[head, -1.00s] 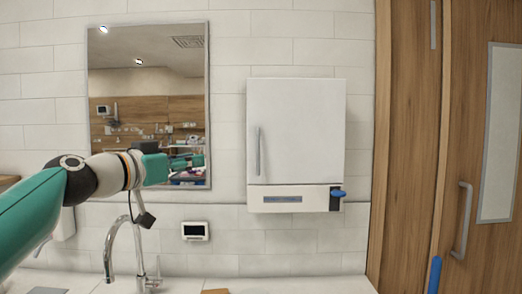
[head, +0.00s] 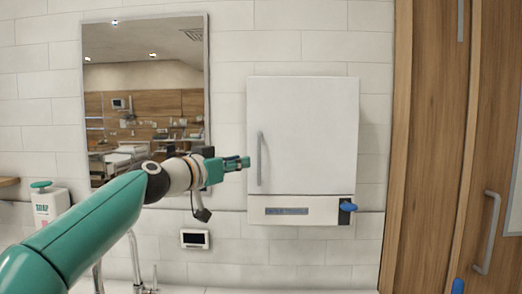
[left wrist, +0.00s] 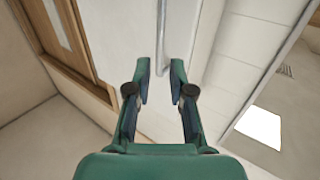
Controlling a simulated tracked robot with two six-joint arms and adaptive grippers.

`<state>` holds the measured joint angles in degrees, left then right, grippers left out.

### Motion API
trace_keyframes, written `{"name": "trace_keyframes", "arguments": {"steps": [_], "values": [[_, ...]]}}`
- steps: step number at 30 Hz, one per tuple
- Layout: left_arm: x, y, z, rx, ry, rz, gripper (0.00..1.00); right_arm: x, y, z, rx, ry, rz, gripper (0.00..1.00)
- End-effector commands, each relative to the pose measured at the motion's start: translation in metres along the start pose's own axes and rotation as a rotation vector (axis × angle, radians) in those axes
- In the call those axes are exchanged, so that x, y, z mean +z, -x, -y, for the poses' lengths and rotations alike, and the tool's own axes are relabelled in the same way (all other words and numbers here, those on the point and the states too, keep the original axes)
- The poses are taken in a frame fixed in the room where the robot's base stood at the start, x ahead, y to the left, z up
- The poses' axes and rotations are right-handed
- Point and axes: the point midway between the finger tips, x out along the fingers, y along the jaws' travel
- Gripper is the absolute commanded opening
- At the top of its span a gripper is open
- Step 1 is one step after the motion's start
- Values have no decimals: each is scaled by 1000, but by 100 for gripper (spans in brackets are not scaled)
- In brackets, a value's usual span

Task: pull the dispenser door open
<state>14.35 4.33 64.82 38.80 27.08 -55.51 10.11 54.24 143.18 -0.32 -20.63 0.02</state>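The white dispenser (head: 305,110) hangs on the tiled wall, and its door (head: 310,150) looks shut. A grey vertical bar handle (head: 260,158) is on the door's left side. My left gripper (head: 247,162) is just left of the handle in the head view. In the left wrist view the left gripper (left wrist: 161,68) is open, with a green finger on each side of the handle (left wrist: 162,40). The handle's end lies between the fingertips, with gaps showing on both sides. How deep it reaches between them is hard to tell. My right gripper is not in view.
A blue knob (head: 348,206) sticks out at the dispenser's lower right. A mirror (head: 145,75) is on the wall at left, above a tap (head: 135,262) and a soap bottle (head: 46,207). A wooden door (head: 495,130) stands at right.

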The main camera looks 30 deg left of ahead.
Motion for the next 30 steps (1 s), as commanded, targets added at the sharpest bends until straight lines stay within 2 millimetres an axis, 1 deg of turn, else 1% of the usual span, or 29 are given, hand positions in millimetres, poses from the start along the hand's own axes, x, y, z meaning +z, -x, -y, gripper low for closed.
{"name": "trace_keyframes", "arguments": {"steps": [1, 6, 9, 13, 18, 26, 27, 29, 30], "values": [[-4, -13, 0, 1, 1, 3, 22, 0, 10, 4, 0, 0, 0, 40], [-4, -48, 1, -1, 0, 2, 22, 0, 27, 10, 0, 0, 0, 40], [-4, -64, 1, -2, 0, 2, 22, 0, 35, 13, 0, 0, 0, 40], [-3, -79, 2, -3, 0, 1, 22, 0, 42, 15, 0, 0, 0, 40], [-1, -88, 2, -3, 0, 0, 22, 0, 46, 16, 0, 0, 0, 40], [0, -88, 2, -4, -1, -1, 22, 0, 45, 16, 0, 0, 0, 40], [0, -88, 2, -4, -1, 0, 18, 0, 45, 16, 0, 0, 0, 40], [0, -88, 2, -4, -1, 0, 8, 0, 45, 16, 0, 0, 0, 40], [0, -88, 2, -4, -1, 0, 2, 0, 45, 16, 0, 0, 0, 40]]}}
